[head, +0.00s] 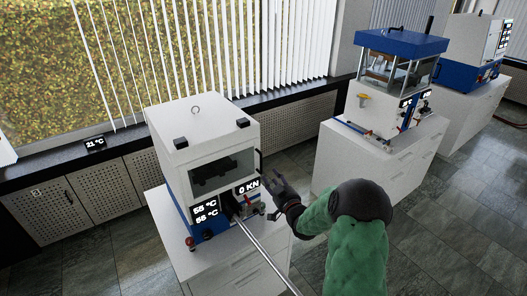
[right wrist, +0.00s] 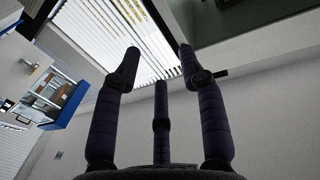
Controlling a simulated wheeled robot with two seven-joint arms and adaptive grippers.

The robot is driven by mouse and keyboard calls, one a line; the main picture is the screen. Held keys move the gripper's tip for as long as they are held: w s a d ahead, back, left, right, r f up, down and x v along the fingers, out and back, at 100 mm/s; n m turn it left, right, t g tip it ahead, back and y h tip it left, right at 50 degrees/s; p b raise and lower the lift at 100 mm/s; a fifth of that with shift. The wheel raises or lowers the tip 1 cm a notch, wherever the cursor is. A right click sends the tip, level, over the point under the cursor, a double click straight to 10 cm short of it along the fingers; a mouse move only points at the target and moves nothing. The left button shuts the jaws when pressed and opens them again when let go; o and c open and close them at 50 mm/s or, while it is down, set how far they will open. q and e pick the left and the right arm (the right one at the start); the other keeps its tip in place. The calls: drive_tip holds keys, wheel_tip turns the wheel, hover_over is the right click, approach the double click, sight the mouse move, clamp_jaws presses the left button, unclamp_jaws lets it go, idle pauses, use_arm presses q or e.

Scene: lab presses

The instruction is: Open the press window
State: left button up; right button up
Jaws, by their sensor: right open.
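The near press (head: 200,140) is a white and blue box on a white cabinet. Its dark window (head: 222,172) faces front and looks closed. A thin black handle (head: 258,161) stands at the window's right edge. My right gripper (head: 277,182) is open and empty, just right of this handle and apart from it as far as I can tell. In the right wrist view its three dark fingers (right wrist: 160,62) are spread, with part of the press window (right wrist: 245,18) at the top right. My left gripper is not in view.
The press front has temperature and 0 KN displays (head: 205,211), small valves and a long metal bar (head: 265,255) sticking out. A second press (head: 400,60) with a blue top stands on a cabinet at the right, another farther back. Tiled floor (head: 440,220) at the right is free.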

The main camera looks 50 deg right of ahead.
drive_tip(key=x, duration=0.6)
drive_tip(key=r+x, duration=0.1)
drive_tip(key=x, duration=0.3)
drive_tip(key=shift+a, duration=0.15)
clamp_jaws()
